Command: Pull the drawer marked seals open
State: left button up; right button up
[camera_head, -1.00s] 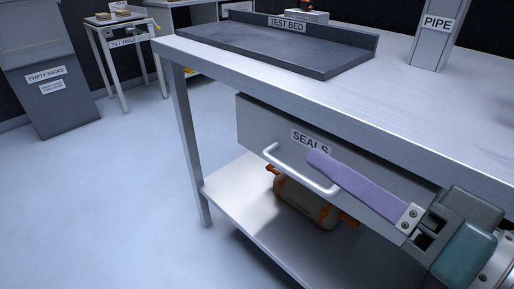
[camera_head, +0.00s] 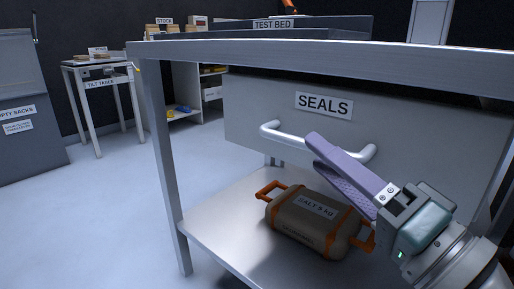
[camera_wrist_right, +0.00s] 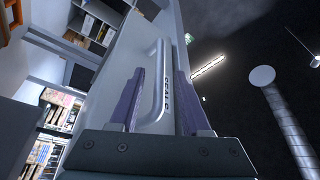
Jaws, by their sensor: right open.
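The drawer marked SEALS (camera_head: 420,125) is a grey front under the workbench top, with a white label (camera_head: 323,105). Its pale bar handle (camera_head: 284,135) runs across below the label. My right gripper (camera_head: 316,152) has two purple fingers, spread apart, in front of the handle's right half and hiding part of it. In the right wrist view the handle (camera_wrist_right: 158,78) shows between the two open fingers (camera_wrist_right: 160,95), with the drawer front (camera_wrist_right: 126,62) beyond. I cannot tell whether a finger touches the handle. My left gripper is not in view.
A tilt table (camera_head: 98,75) and an empty-sacks bin (camera_head: 25,150) stand at left. Floor there is clear.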

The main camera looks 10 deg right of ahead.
jog(key=shift+b+x, duration=0.3)
jog(key=shift+x, duration=2.05)
jog(key=shift+s, duration=0.1)
grip_shut()
